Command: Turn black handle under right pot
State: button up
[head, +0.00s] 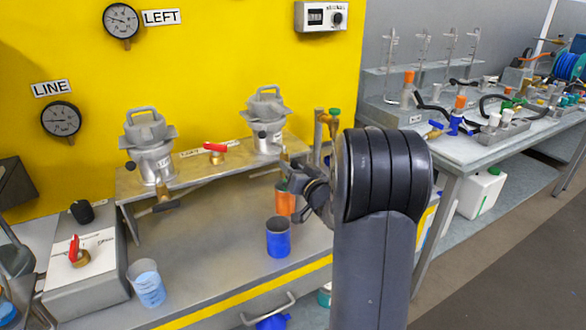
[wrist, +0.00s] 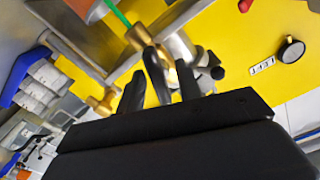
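The right pot (head: 267,137) is a grey metal pot with a lidded top, standing on the shelf against the yellow wall. Under it, in the wrist view, a brass valve (wrist: 139,38) carries a black handle (wrist: 155,75). My gripper (wrist: 159,67) is open, with one dark finger on each side of the handle and gaps showing; I cannot tell if either finger touches it. In the head view my gripper (head: 303,186) is just below the shelf's right part, and my arm and the gripper hide most of the handle.
The left pot (head: 150,160) has its own black handle (head: 155,209) below. An orange cup (head: 285,203) with a green stick stands close to my gripper, with a blue cup (head: 278,240) in front. A red-handled valve (head: 215,149) sits on the shelf between the pots.

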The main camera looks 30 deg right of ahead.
jog(key=shift+c, duration=0.2)
grip_shut()
jog(key=shift+f+n+b, duration=0.2)
jog(key=shift+n+b, duration=0.9)
jog(key=shift+b, duration=0.15)
jog(key=shift+a+r+n+b, duration=0.1)
jog(key=shift+r+n+b, duration=0.15)
jog(key=shift+n+b, duration=0.7)
jog(key=shift+n, duration=0.25)
jog(key=shift+o, duration=0.2)
grip_release()
jog(key=s, duration=1.1)
jog(key=shift+d+p, duration=0.2)
jog(key=shift+p, duration=0.25)
